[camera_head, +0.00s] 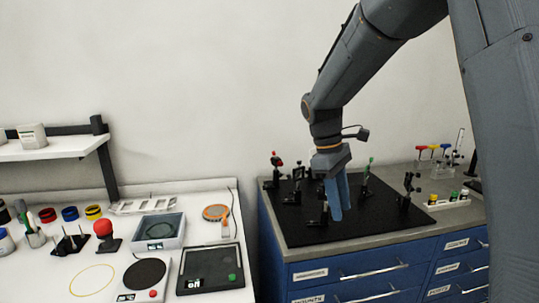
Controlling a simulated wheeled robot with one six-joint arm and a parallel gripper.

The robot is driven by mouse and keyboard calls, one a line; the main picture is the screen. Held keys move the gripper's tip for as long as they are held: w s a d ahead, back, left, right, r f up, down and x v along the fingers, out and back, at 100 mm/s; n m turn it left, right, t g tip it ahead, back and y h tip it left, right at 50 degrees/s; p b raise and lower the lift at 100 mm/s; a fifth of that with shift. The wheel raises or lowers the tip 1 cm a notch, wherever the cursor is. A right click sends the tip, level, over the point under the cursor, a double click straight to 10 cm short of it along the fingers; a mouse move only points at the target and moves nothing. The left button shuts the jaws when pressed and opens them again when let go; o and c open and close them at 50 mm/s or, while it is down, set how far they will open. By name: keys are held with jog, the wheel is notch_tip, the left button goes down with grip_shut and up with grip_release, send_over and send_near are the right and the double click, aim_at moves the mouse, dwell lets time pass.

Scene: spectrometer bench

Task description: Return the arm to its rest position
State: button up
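My arm reaches in from the upper right, and its end hangs down over the black optical breadboard (285,221) on the blue cabinet. My gripper (337,218) points downward with its blue fingers low over the middle of the board, among several small black posts. The fingers look close together, but at this angle I cannot tell whether they are open or shut. I see nothing clearly held between them. A post with a black mount (324,208) stands right beside the fingers, and I cannot tell whether they touch.
Other posts stand nearby: one with a red top (276,162), one with green (369,170), one black (407,190). The white bench (120,262) at left holds a balance (210,268), a hotplate and a red-topped device. A shelf (60,148) hangs above. Open air surrounds the arm's left side.

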jog(key=s+d+f+m+t+y+b, duration=0.1)
jog(key=s+f+m+b, duration=0.4)
jog(key=s+f+m, duration=0.5)
jog(key=s+f+t+y, duration=0.1)
jog(key=s+f, duration=0.4)
jog(key=s, duration=0.1)
jog(key=shift+s+d+f+t+y, duration=0.25)
jog(key=shift+f+t+y, duration=0.05)
jog(key=shift+t, duration=0.1)
